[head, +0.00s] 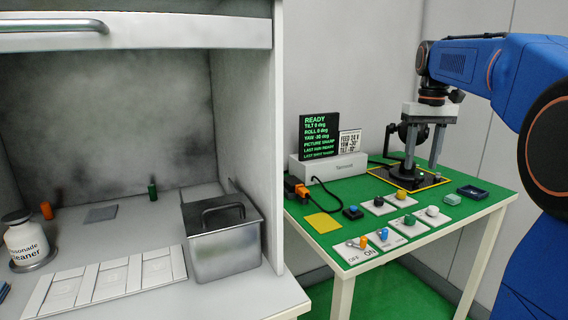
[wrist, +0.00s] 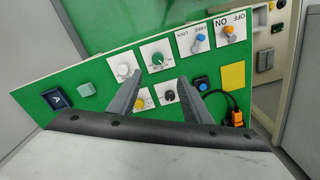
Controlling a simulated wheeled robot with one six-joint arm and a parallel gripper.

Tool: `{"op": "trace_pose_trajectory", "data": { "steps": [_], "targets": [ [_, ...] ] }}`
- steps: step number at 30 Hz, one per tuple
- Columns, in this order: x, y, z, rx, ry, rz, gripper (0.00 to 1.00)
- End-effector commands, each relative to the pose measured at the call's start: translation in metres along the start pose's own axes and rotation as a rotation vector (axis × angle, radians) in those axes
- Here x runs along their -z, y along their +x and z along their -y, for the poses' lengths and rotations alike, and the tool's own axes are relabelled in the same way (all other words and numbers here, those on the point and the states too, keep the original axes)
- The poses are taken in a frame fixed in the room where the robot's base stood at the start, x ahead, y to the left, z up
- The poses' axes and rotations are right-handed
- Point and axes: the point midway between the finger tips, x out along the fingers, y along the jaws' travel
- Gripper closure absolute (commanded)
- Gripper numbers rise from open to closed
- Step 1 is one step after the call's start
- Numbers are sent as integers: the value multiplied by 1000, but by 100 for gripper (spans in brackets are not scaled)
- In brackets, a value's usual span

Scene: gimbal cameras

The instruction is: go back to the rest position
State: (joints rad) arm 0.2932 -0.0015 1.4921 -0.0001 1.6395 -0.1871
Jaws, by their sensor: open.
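My gripper (head: 422,170) is above the back right of the green table (head: 465,212) in the head view, fingers pointing down. Its two fingers are apart with nothing between them. A dark camera gimbal (head: 391,146) stands behind and left of the fingers, partly hidden by them. In the wrist view the open gripper (wrist: 160,78) spans the row of knob plates, seen from above; whether it touches anything there cannot be told, but it appears clear.
A display (head: 319,135) reads READY, yaw -30 deg. Knobs and buttons, an orange plug (head: 296,188), a yellow pad (head: 323,223) and a blue tray (head: 472,192) occupy the table. A booth at left holds a metal bin (head: 222,240) and a cleaner jar (head: 28,243).

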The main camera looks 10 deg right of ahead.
Motion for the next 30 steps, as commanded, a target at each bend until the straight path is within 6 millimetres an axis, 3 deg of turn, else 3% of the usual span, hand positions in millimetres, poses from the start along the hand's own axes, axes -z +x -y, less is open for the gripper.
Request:
{"op": "trace_pose_trajectory", "data": {
  "steps": [5, 14, 23, 30],
  "targets": [
    [-38, 12, 25, -7, -16, -47, 55],
    [-114, 53, 67, -14, -42, -147, 55],
    [-192, 112, 97, -8, -70, -246, 55],
    [-251, 172, 113, 4, -90, -324, 55]
  ]
}}
